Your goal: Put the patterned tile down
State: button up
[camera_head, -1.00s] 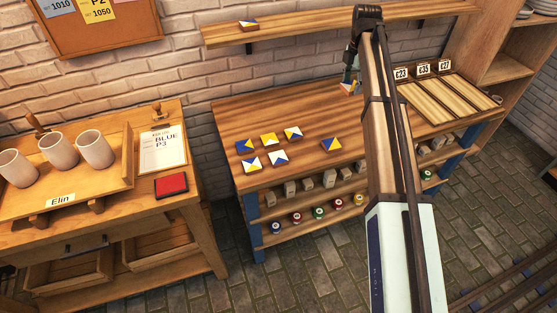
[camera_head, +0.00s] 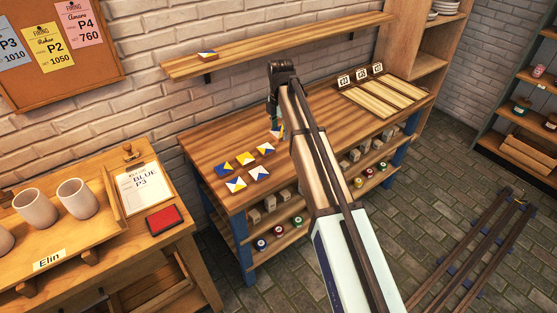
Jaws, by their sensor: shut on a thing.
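My gripper (camera_head: 275,124) hangs over the wooden workbench (camera_head: 215,148), partly hidden by my arm. It is shut on a patterned tile (camera_head: 276,134) with white, orange and blue showing. The held tile is just behind and right of a group of tiles on the bench. I cannot tell whether it touches the bench top. The group has a blue and yellow tile (camera_head: 223,170), a yellow and white one (camera_head: 245,158), a blue, yellow and white one (camera_head: 265,149), and two blue and white ones (camera_head: 236,184) (camera_head: 258,173) in front.
Three pale boards (camera_head: 384,97) with small price cards lie at the bench's right end. A wall shelf (camera_head: 300,42) above bears one tile (camera_head: 207,54). At left, a table holds cups (camera_head: 77,198), a BLUE P3 sheet (camera_head: 140,187) and a red pad (camera_head: 161,220).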

aim_at(280, 166)
notch_tip(280, 166, down, 15)
jog(key=p, duration=0.3)
jog(key=shift+a+r, duration=0.1)
jog(key=shift+r, duration=0.1)
jog(key=shift+f, duration=0.1)
jog(key=o, duration=1.2)
jog(key=shift+o, duration=0.2)
notch_tip(280, 166, up, 12)
jog(key=b, duration=0.3)
